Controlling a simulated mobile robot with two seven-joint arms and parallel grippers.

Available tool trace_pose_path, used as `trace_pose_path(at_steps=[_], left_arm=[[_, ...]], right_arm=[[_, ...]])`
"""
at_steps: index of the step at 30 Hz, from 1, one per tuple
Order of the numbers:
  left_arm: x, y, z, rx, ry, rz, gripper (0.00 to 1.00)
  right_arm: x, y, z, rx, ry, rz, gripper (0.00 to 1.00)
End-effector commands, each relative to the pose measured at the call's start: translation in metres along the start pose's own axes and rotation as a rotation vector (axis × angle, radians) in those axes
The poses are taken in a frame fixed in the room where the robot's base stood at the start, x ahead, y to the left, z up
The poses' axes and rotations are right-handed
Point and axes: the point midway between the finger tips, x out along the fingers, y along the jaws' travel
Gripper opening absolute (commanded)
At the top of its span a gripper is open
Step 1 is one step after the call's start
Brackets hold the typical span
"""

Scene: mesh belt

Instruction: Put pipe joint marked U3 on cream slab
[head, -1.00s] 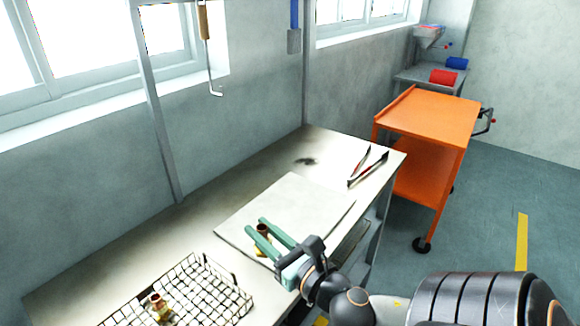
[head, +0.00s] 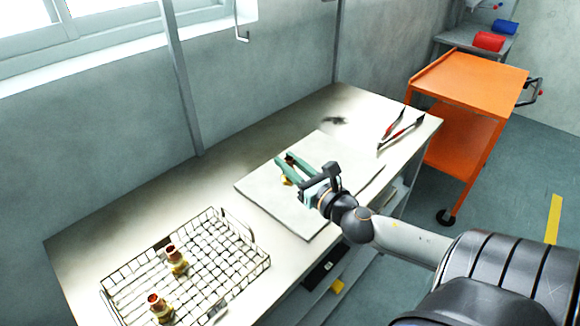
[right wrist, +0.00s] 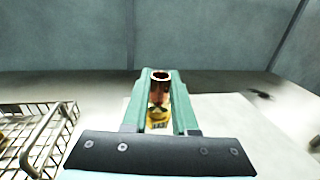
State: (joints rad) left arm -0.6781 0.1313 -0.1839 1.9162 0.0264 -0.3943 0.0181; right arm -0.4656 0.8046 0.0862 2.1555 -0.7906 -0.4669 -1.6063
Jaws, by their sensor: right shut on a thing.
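My right gripper (head: 285,162) has green fingers and is shut on a copper-and-brass pipe joint (head: 287,181), over the left part of the cream slab (head: 340,150). In the right wrist view the joint (right wrist: 159,90) stands upright between the fingers, its round opening upward. The slab (right wrist: 225,112) spreads behind and to the right of the gripper there. I cannot tell whether the joint touches the slab. My left gripper is not in view.
A wire basket (head: 243,228) on the bench (head: 120,225) holds two similar joints (head: 176,262) (head: 160,309). Red-handled pliers (head: 400,130) lie beyond the slab, near a dark stain (head: 335,120). An orange cart (head: 470,75) stands past the bench's far end.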

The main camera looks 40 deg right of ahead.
Motion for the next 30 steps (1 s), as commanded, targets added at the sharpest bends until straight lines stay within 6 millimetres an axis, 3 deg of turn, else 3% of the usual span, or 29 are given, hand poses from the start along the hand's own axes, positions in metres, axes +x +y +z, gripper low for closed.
trace_pose_path(at_steps=[1,6,11,16,30], left_arm=[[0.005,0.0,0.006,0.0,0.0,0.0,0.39],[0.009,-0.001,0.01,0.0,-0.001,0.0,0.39],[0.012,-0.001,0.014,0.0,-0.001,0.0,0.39],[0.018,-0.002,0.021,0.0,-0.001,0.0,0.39],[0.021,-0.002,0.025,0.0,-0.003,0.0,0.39]], right_arm=[[0.007,-0.005,-0.012,0.003,-0.003,-0.005,0.0],[0.02,-0.014,-0.03,0.001,-0.003,-0.001,0.0],[0.026,-0.019,-0.04,0.001,-0.003,-0.001,0.0],[0.026,-0.019,-0.065,0.005,-0.001,-0.002,0.0],[0.026,-0.018,-0.073,0.0,-0.001,0.001,0.0]])
